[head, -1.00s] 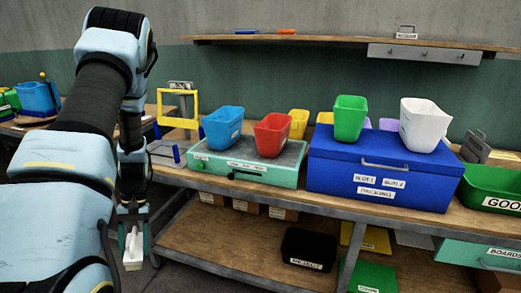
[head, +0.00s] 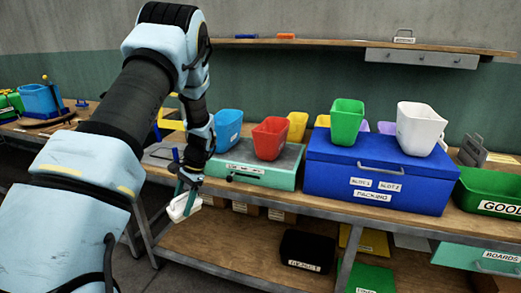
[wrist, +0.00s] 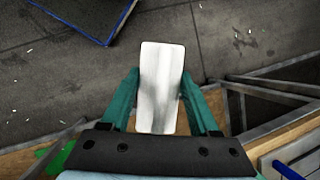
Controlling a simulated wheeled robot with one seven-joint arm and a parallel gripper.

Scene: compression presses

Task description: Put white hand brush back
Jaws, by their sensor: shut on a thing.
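The white hand brush (head: 184,204) is held in my gripper (head: 188,186), in front of the workbench's front edge and tilted in the head view. In the wrist view the brush (wrist: 162,85) shows as a white block between the two teal fingers of my gripper (wrist: 161,100), which are shut on it. Dark floor lies beneath it there. My arm hides part of the bench's left end, including most of a yellow frame.
The bench (head: 275,194) carries a blue bin (head: 228,128), a red bin (head: 270,138) and a blue packing box (head: 376,174) with green and white bins on top. A shelf (head: 330,42) with small blue and orange items hangs behind. A lower shelf (head: 225,245) has free room.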

